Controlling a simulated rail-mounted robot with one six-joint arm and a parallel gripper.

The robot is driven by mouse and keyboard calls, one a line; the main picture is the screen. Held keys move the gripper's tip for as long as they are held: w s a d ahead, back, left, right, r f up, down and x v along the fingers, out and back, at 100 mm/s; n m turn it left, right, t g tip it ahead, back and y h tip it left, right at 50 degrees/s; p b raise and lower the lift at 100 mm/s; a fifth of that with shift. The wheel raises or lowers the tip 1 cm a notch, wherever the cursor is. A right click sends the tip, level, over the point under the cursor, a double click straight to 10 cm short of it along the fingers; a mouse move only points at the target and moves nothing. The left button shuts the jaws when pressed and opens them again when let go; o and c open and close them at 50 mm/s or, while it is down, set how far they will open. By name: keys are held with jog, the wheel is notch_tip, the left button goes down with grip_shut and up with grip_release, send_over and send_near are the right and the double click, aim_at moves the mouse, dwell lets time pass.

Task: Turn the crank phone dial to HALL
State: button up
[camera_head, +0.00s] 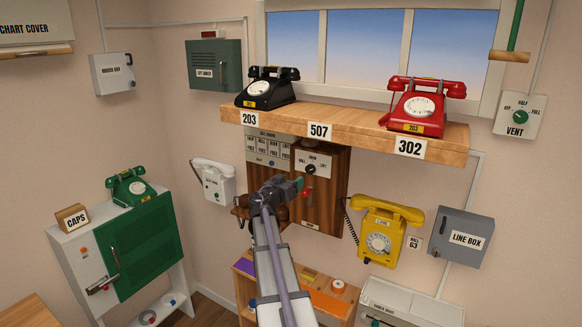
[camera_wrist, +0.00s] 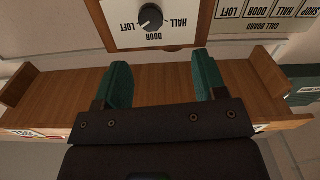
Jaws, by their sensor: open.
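The crank phone (camera_head: 327,205) is a brown wooden box on the wall below the shelf. Its white dial plate (camera_head: 313,158) reads HALL at left, DOOR at top and LOFT at right. The round black dial knob (camera_head: 310,168) sits in the plate's middle. In the wrist view the knob (camera_wrist: 151,17) and plate (camera_wrist: 190,38) appear upside down at the top edge; I cannot surely tell which label the knob points to. My gripper (camera_head: 299,185) is in front of the box, just below the plate. Its teal fingers (camera_wrist: 163,80) are apart and empty, clear of the knob.
A call board (camera_head: 268,150) adjoins the phone at left. The wooden shelf (camera_head: 340,128) above carries a black phone (camera_head: 267,88) and a red phone (camera_head: 425,105). A yellow phone (camera_head: 383,230) hangs at right, a white wall phone (camera_head: 214,182) at left. An orange-topped stand (camera_head: 325,303) is below.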

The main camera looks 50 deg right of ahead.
aim_at(309, 170)
jog(key=d, duration=1.1)
jog(key=shift+w+r, duration=0.15)
jog(key=shift+w, duration=0.1)
jog(key=shift+a, duration=0.1)
jog(key=c, duration=0.9)
